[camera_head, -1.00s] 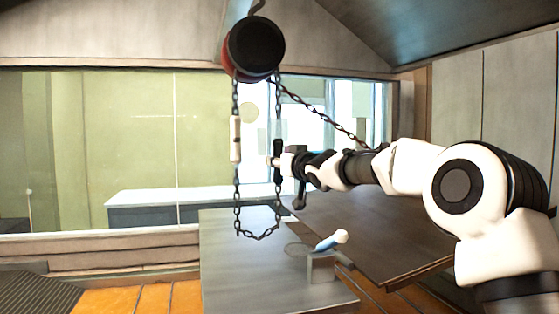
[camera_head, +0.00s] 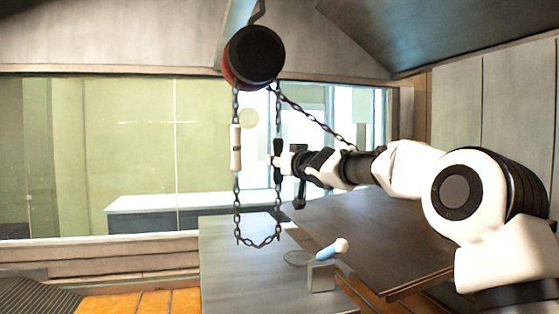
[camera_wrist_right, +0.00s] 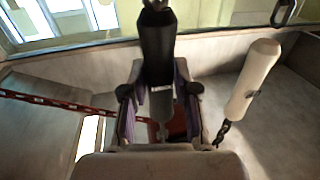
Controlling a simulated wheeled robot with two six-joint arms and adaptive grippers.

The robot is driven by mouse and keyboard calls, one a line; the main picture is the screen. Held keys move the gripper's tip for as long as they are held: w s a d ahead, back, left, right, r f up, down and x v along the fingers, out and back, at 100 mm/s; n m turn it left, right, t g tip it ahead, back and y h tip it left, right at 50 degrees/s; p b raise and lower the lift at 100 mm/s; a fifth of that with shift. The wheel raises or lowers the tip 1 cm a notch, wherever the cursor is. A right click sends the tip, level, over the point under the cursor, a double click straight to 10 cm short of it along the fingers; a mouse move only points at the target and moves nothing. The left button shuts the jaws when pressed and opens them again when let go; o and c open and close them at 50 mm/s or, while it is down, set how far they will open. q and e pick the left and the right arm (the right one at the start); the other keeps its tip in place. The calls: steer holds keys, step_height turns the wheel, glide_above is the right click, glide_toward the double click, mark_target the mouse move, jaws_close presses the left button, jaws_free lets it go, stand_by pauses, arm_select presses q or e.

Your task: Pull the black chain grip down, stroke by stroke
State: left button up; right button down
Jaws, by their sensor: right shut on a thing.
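The black chain grip (camera_head: 278,147) hangs on the right strand of a chain loop below a dark drum hoist (camera_head: 254,56). My right gripper (camera_head: 281,161) is at the black grip. In the right wrist view the black grip (camera_wrist_right: 158,42) stands between the two fingers of the right gripper (camera_wrist_right: 160,118), which are shut on it; its lower part is partly hidden by the gripper. A white grip (camera_head: 236,147) hangs on the left strand, beside and apart from my gripper. It also shows in the right wrist view (camera_wrist_right: 252,80). My left gripper is not in view.
The chain loop's bottom (camera_head: 258,243) hangs in front of a grey table (camera_head: 235,265). A small block (camera_head: 321,276) with a blue-and-white handle (camera_head: 332,249) is there. A brown tabletop (camera_head: 380,235) lies below my right arm. A slanting chain (camera_head: 318,124) runs right from the hoist.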

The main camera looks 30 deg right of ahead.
step_height(320, 180, down, 14)
steer(key=b, duration=1.1)
steer(key=shift+b, duration=0.35)
steer(key=shift+r, duration=0.15)
